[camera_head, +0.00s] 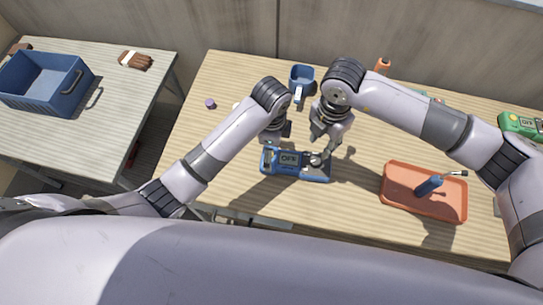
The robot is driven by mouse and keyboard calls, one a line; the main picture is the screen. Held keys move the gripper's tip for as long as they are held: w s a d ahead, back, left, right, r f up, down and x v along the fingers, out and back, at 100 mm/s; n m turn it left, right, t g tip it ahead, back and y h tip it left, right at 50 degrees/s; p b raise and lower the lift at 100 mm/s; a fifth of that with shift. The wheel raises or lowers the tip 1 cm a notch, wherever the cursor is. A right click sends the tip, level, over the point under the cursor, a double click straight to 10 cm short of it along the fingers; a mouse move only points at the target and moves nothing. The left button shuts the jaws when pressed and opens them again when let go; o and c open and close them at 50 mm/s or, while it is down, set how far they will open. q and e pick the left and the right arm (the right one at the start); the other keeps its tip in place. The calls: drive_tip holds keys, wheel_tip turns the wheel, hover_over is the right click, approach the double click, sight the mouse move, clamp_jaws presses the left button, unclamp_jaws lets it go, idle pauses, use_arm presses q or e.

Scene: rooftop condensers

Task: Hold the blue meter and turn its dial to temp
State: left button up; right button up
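The blue meter (294,174) lies face up near the front edge of the wooden table, and its display (289,159) reads OFF. Its round dial (316,159) is at the meter's right part; its pointer and marks are too small to read. My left gripper (273,146) is at the meter's left end, pointing down; its fingertips are partly hidden, so I cannot tell whether it grips the meter. My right gripper (323,146) is just above the dial with its fingers apart; whether they touch the dial is unclear.
An orange tray (392,199) with a blue-handled tool (430,186) sits right of the meter. A green meter (522,125) reading OFF lies far right. A blue container (302,77) stands behind my grippers. A left side table holds a blue crate (68,91) and brown gloves (135,60).

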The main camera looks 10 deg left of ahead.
use_arm(q)
wheel_tip(320, 180, down, 7)
drive_tip(key=shift+f, duration=0.1)
idle(0.4)
